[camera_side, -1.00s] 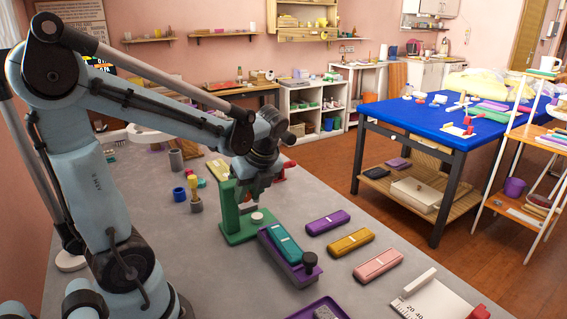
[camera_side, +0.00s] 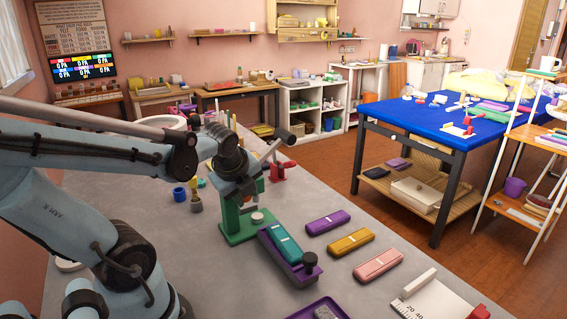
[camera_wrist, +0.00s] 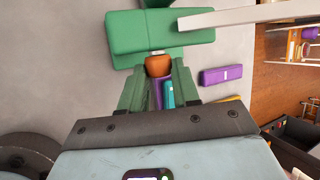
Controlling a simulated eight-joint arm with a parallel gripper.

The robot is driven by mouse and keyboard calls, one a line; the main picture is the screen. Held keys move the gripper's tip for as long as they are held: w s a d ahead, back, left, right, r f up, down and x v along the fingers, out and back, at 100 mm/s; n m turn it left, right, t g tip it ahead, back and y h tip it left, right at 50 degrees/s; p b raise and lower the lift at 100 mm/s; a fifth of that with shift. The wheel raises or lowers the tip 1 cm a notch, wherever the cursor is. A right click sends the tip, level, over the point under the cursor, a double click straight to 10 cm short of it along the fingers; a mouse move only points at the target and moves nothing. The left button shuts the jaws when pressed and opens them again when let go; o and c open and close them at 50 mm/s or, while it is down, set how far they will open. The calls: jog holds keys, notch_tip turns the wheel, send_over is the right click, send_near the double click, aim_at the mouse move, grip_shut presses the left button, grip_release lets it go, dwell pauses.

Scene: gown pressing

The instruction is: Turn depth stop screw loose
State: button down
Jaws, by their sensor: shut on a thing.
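A green press (camera_side: 238,222) stands on the grey table in the side view, and its green body also shows at the top of the wrist view (camera_wrist: 130,30). An orange-brown knob (camera_wrist: 158,64), which looks like the depth stop screw, sits at the press's near edge. My gripper (camera_wrist: 158,72) is shut on this knob, with a finger on each side of it. In the side view my gripper (camera_side: 247,198) is at the upper part of the press, and the arm hides much of the contact. The knob's thread is hidden.
A purple holder (camera_side: 300,272) with a teal block and a dark knob stands right in front of the press. Purple (camera_side: 328,222), yellow (camera_side: 351,241) and pink (camera_side: 378,263) blocks lie to the right. Small blue cups (camera_side: 179,194) stand left of the press.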

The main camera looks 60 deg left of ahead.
dwell(0.3)
jog(key=c, duration=0.8)
grip_release()
jog(key=shift+r, duration=0.1)
jog(key=shift+v, duration=6)
jog(key=w+d+f+n+t+h, duration=0.1)
jog(key=w+d+f+n, duration=0.1)
jog(key=n, duration=0.3)
jog(key=w+d+f+n+t+h, duration=0.1)
jog(key=w+d+f+n+h, duration=0.1)
jog(key=d+n, duration=0.3)
jog(key=w+d+f+n+t+h, duration=0.1)
jog(key=w+d+f+n, duration=0.2)
jog(key=n, duration=0.3)
jog(key=shift+w+d+f+n+h, duration=0.2)
jog(key=shift+f+n+h, duration=0.1)
jog(key=shift+f, duration=0.3)
